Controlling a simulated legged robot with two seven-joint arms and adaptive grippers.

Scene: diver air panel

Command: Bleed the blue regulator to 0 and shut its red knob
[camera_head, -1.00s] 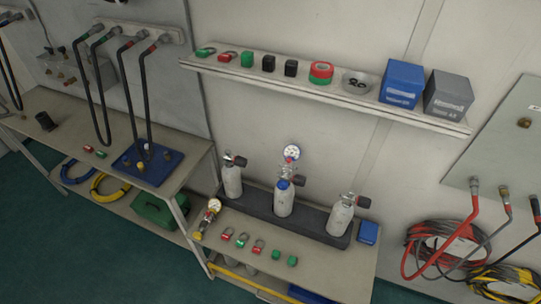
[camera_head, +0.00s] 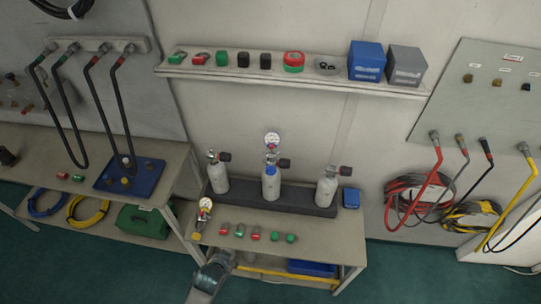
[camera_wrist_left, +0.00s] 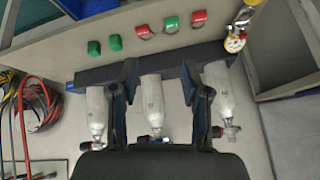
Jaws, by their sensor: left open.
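The middle grey cylinder (camera_head: 271,186) stands upright in the dark rack and carries a regulator with a blue part (camera_head: 284,163) and a round white-faced gauge (camera_head: 272,139). The needle is too small to read. I cannot make out a red knob on it. My left gripper (camera_wrist_left: 159,76) is open and empty. In the left wrist view, which is upside down, its fingers frame the middle cylinder (camera_wrist_left: 152,95), apart from it; the gripper's dark body hides the cylinder's top. In the head view a grey part of my arm (camera_head: 212,275) shows at the table's front edge.
Two more cylinders (camera_head: 218,180) (camera_head: 326,190) stand in the dark rack (camera_head: 300,206). Several red and green fittings and a loose gauge assembly (camera_head: 203,210) line the table's front. A shelf (camera_head: 290,80) with boxes hangs above.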

